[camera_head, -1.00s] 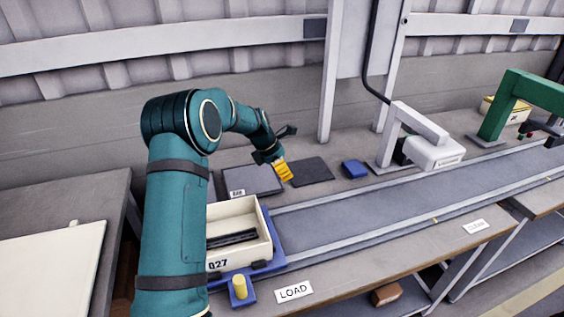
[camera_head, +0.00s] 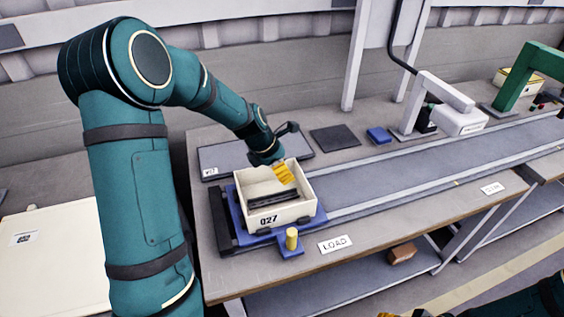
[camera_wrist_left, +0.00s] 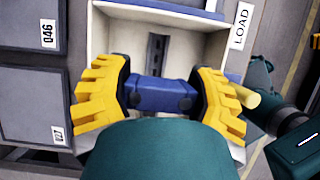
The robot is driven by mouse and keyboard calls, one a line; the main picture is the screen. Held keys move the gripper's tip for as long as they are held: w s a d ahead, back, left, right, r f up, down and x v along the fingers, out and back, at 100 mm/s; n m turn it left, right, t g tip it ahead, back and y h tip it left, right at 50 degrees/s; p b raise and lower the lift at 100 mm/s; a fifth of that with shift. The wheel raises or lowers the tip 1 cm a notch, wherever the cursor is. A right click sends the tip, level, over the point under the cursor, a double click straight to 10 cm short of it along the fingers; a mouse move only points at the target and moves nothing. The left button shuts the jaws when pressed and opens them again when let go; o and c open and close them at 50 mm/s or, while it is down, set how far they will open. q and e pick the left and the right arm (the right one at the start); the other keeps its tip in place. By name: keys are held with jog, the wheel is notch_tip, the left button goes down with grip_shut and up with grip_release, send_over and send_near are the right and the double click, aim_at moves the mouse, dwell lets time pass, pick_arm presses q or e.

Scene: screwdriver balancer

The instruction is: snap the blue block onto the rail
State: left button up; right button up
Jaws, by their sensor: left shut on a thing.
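The blue block (camera_wrist_left: 160,95) is pinched between the yellow fingers of my left gripper (camera_wrist_left: 158,92) in the left wrist view. In the head view my left gripper (camera_head: 284,173) is over the cream bin marked 027 (camera_head: 295,212); its fingers hide the block there. The dark rail (camera_head: 272,199) lies inside the bin, and part of it shows in the left wrist view (camera_wrist_left: 157,50) beyond the block. The block looks apart from the rail, though the exact height is hard to judge.
The bin sits on a blue base (camera_head: 318,219) with a yellow peg (camera_head: 291,238) in front. A conveyor (camera_head: 400,175) runs to the right. A dark pad (camera_head: 335,138) and another blue piece (camera_head: 379,135) lie behind it. A LOAD label (camera_head: 335,243) is at the front edge.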

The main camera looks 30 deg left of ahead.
aim_at(285, 195)
pick_arm(q)
jog(key=shift+f+b, duration=0.95)
jog(key=shift+f, duration=0.05)
notch_tip(285, 195, down, 3)
jog(key=b, duration=0.3)
jog(key=shift+f, duration=0.2)
jog(key=shift+f+b, duration=0.85)
jog(key=shift+f, duration=0.7)
jog(key=shift+f+b, duration=0.3)
jog(key=shift+f, duration=0.5)
jog(key=o, duration=1.1)
jog(key=shift+r, duration=0.1)
